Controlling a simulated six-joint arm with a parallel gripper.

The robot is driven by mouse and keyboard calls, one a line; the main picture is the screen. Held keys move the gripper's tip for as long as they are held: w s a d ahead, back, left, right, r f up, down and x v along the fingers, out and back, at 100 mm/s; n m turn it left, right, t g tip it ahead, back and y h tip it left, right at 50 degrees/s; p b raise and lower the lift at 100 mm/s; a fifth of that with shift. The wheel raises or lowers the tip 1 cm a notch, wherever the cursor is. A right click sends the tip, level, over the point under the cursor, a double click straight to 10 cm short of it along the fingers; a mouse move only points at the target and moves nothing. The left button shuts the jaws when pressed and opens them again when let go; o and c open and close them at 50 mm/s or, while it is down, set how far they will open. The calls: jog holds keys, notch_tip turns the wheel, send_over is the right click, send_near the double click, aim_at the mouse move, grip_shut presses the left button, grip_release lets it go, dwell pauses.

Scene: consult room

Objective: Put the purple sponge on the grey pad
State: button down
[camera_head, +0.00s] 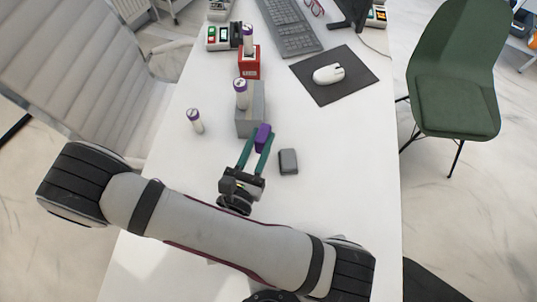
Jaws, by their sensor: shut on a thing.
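The purple sponge (263,132) is held between the two green fingers of my gripper (260,140). My gripper is shut on it, in front of a grey block. I cannot tell whether the sponge touches the table or the block. A flat dark grey pad (309,70) lies at the back right of the table, with a white mouse (328,74) on it. A small grey rounded block (288,162) lies just right of my gripper, apart from it.
On the white table (340,150), the grey block (250,120) bears a purple-capped bottle (241,95). A red box (249,65) with another bottle stands behind. A third bottle (195,121) is at left. A keyboard (290,28) lies at the back. The table's right side is clear.

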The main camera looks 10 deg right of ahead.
aim_at(286, 163)
jog(key=d+m+g+h, duration=0.2)
jog(key=d+h, duration=0.1)
jog(key=d, duration=0.2)
jog(key=shift+m, duration=0.3)
jog(key=f, duration=0.5)
jog(key=s+d+f, duration=0.1)
jog(key=f, duration=0.1)
jog(key=shift+f, duration=0.2)
jog(key=shift+f, duration=0.1)
jog(key=c, duration=0.7)
grip_release()
jog(key=shift+o, duration=0.2)
